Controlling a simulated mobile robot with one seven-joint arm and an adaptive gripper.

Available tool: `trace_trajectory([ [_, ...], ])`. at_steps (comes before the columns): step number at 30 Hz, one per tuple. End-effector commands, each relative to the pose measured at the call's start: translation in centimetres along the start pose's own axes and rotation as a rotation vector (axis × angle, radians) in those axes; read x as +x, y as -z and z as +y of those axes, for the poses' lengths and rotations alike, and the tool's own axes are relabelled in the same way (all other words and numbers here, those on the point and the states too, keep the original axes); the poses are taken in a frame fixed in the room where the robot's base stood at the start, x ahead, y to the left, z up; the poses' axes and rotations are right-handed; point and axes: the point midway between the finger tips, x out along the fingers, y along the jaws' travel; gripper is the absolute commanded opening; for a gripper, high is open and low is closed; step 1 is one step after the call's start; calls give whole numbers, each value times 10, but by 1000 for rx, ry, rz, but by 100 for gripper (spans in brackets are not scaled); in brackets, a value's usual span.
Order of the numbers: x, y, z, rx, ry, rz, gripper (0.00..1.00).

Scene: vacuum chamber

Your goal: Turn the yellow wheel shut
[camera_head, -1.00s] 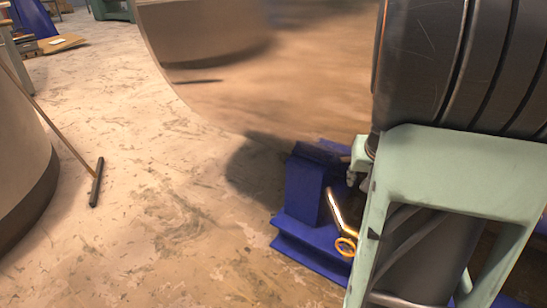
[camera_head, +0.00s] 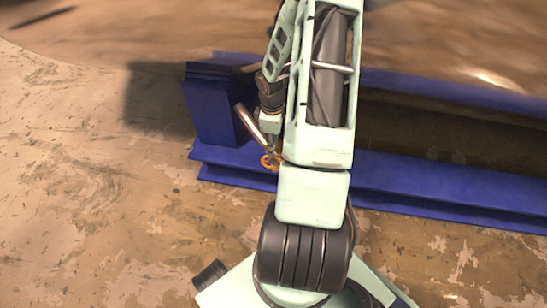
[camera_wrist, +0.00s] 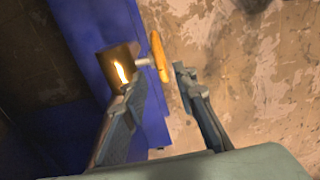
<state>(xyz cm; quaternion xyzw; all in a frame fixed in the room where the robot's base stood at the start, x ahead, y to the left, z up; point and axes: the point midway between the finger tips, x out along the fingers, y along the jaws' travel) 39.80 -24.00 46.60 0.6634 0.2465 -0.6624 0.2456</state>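The yellow wheel (camera_wrist: 159,57) is seen nearly edge-on in the wrist view, on a short stem from a shiny metal pipe (camera_wrist: 120,72). My gripper (camera_wrist: 156,80) is open, with one finger to each side of the wheel's line. The wheel's rim lies in or just beyond the gap between the fingertips; I see no clear contact. In the head view the wheel (camera_head: 267,162) is small and partly hidden by my arm. The pipe (camera_head: 249,122) slants down to it.
A blue steel support beam (camera_head: 430,183) runs along the floor behind my arm, with a blue upright (camera_head: 212,108) at its left end. A large metal chamber (camera_head: 150,30) lies above it. The floor (camera_head: 90,200) at left is bare.

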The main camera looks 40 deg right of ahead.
Motion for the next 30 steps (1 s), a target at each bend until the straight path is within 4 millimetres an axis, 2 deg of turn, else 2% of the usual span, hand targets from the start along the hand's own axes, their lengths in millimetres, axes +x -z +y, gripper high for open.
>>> trace_trajectory([
  [1,12,0,-1,0,1,-1,26],
  [9,64,-1,-1,2,2,-2,26],
  [15,90,0,0,3,0,-1,26],
  [19,97,-1,0,4,-1,-2,26],
  [28,97,-1,0,4,-1,-2,26],
  [30,97,-1,0,4,-1,-2,18],
])
